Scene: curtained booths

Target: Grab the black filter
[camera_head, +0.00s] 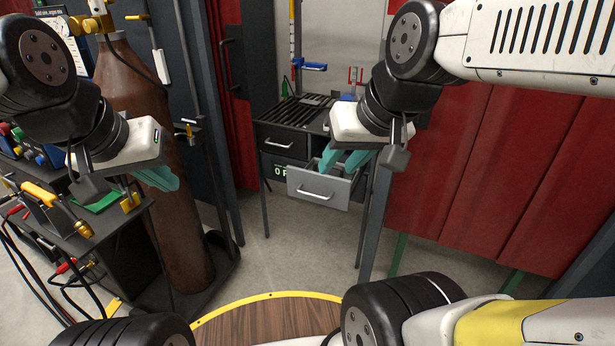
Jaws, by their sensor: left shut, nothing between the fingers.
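I cannot make out a black filter in this view. My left gripper (158,178) has teal fingers, is shut and empty, and hangs at the left in front of the brown gas cylinder (150,110). My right gripper (340,166) has its teal fingers apart and points down over the pulled-out grey drawer (320,187) of the dark welding table (285,125). The gripper and arm hide part of the drawer's inside, and I cannot tell what lies in it.
A second drawer (283,144) beside it is shut. A cluttered cart (75,235) with cables and torches stands at the left. Red curtains (500,190) hang at the right. The grey floor (290,250) before the table is clear.

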